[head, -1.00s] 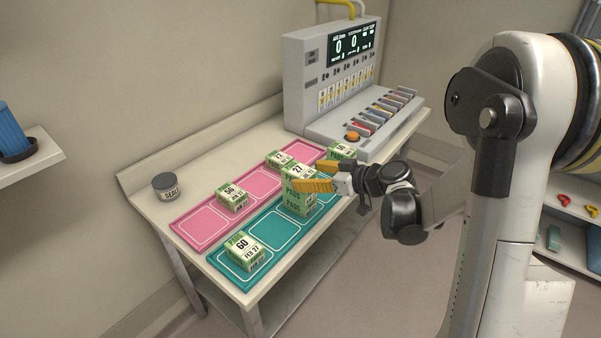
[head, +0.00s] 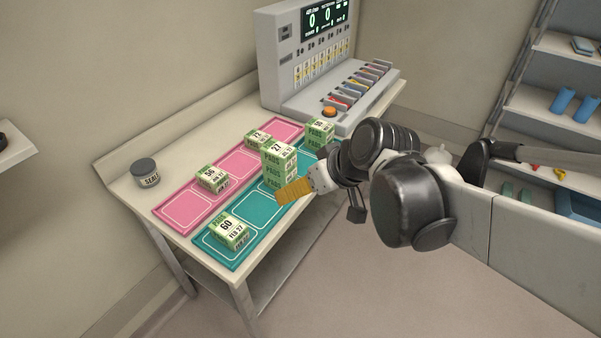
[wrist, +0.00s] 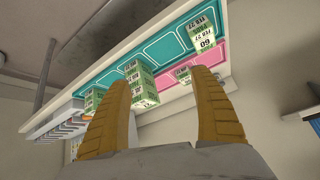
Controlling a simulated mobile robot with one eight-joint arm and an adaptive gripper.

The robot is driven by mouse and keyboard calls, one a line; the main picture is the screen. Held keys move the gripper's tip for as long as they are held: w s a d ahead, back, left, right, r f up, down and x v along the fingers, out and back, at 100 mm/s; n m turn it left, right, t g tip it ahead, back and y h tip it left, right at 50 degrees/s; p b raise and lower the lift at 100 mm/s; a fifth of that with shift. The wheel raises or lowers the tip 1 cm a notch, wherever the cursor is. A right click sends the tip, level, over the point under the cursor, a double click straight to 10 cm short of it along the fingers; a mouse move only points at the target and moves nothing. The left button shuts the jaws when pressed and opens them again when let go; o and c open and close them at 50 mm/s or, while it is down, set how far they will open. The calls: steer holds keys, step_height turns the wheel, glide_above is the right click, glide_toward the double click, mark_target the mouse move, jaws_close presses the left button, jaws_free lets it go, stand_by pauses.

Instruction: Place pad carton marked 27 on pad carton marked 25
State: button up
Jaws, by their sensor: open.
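The green-and-white pad carton marked 27 (head: 277,152) sits upright on top of another green carton (head: 275,174) in the teal mat's middle part. The lower carton's number is hidden, so I cannot tell whether it is 25. The stack (wrist: 142,84) also shows in the wrist view, beyond my fingers. My gripper (head: 290,192), with yellow fingers, is open and empty in front of the stack, near the table's front edge. The wrist view shows both fingers of my gripper (wrist: 160,80) spread apart, with nothing held between them.
Carton 60 (head: 229,232) stands on the near end of the teal mat (head: 258,207). Cartons 56 (head: 213,179) and 72 (head: 257,139) stand on the pink mat (head: 183,211). Another carton (head: 320,132) is behind the stack. A grey jar (head: 145,172) and a console (head: 283,60) flank them.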

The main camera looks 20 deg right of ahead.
steer(key=s+d+r+m+h, duration=0.1)
steer(key=s+m+h, duration=0.1)
steer(key=s, duration=0.6)
steer(key=shift+h, duration=0.5)
steer(key=shift+f+b, duration=0.75)
